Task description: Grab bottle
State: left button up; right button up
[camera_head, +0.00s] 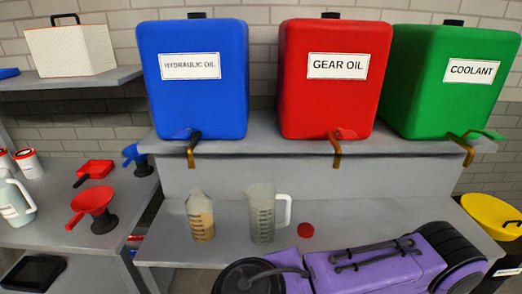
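A small translucent bottle (201,218) with a slanted top and amber liquid stands upright on the grey bench (375,212). Next to it on the right stands a clear measuring jug (262,215) with dark markings and a white handle. A pale grey-green container (15,205) with a handle stands at the far left edge, partly cut off. Neither of my grippers shows in this view.
Blue (193,105), red (330,105) and green (445,105) tanks with taps stand on the raised shelf. A red cap (305,230) lies right of the jug.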

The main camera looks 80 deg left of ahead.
aim_at(198, 206)
jog(key=k, duration=0.75)
jog(key=u, duration=1.7)
